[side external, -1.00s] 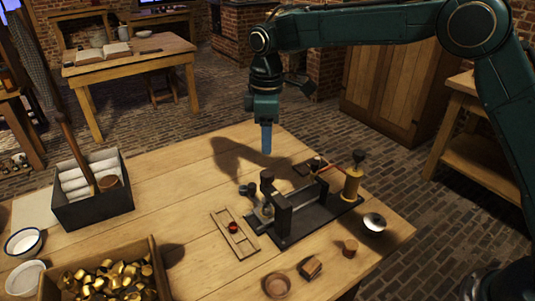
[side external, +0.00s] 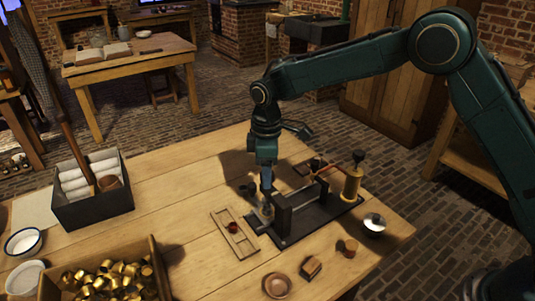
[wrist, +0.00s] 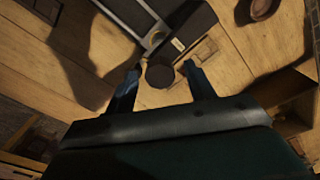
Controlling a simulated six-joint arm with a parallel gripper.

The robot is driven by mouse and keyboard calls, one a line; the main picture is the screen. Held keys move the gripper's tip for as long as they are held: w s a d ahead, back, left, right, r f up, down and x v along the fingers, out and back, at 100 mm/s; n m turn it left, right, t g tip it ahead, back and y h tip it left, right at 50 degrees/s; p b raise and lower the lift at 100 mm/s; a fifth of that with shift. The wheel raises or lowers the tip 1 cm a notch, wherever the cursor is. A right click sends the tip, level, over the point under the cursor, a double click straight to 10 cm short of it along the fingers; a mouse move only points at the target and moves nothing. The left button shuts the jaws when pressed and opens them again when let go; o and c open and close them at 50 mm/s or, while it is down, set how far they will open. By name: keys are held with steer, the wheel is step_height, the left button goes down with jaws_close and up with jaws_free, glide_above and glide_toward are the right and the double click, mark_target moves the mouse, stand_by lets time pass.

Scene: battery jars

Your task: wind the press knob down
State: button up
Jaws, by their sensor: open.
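The press is a dark frame (side external: 282,214) on a black base plate near the middle of the bench. Its round dark knob (wrist: 160,76) shows in the wrist view between my two fingers. My gripper (side external: 267,188) points straight down over the knob end of the press. In the wrist view my gripper (wrist: 162,68) is open, one finger on each side of the knob, with narrow gaps visible. In the side view the fingers hide the knob, and I cannot tell how far down they reach around it.
A brass post (side external: 352,184) with a red arm stands at the plate's right end. A wooden rack (side external: 240,244) with a red piece lies left of the press. A white-topped dish (side external: 374,222), wooden pieces and a crate of brass caps (side external: 160,268) surround it.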

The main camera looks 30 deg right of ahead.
steer(key=c, duration=1)
